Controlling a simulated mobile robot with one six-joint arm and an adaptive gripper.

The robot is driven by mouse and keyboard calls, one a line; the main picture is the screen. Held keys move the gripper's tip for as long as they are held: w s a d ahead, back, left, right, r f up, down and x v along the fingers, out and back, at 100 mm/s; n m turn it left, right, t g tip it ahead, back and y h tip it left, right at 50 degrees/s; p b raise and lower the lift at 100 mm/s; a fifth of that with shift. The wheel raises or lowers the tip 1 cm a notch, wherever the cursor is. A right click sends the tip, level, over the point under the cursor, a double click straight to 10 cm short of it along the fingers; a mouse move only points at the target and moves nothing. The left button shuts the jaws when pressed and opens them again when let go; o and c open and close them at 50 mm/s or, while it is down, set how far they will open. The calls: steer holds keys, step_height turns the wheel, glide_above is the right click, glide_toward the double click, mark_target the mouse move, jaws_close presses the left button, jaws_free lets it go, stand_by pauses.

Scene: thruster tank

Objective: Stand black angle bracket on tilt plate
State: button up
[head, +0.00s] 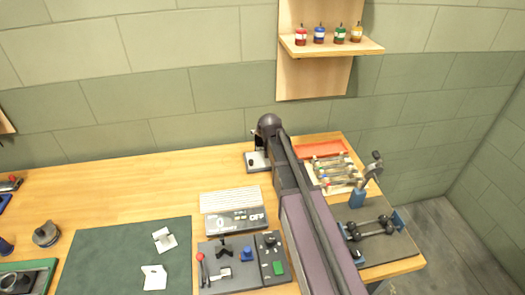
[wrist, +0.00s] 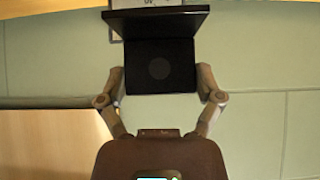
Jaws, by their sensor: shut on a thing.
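In the wrist view, my gripper (wrist: 161,84) is shut on the black angle bracket (wrist: 160,65). Its fingers press on the bracket's left and right sides. The bracket shows a broad face with a round mark and a flange along its far edge. In the head view my arm reaches over the back of the table, and the gripper and bracket are mostly hidden. A small grey plate-like device (head: 259,166) with a dark part stands beside the arm near the wall; it may be the tilt plate. In the wrist view a pale labelled plate (wrist: 150,4) shows partly beyond the bracket.
A keyboard (head: 230,199), a grey display box (head: 235,221) and a control panel (head: 218,276) stand left of my arm. White brackets (head: 164,239) lie on a green mat (head: 105,250). A rack (head: 335,172) and blue-based stand (head: 357,198) are right. A bottle shelf (head: 331,47) hangs above.

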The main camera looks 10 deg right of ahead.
mark_target(263, 144)
steer(key=shift+f+b, duration=1.1)
steer(key=shift+f, duration=0.4)
steer(key=shift+f+b, duration=1.9)
steer(key=shift+f, duration=0.1)
steer(key=o, duration=1)
steer(key=shift+p+v, duration=0.7)
steer(key=shift+v, duration=0.25)
steer(key=p+v, duration=0.7)
steer(key=v, duration=0.3)
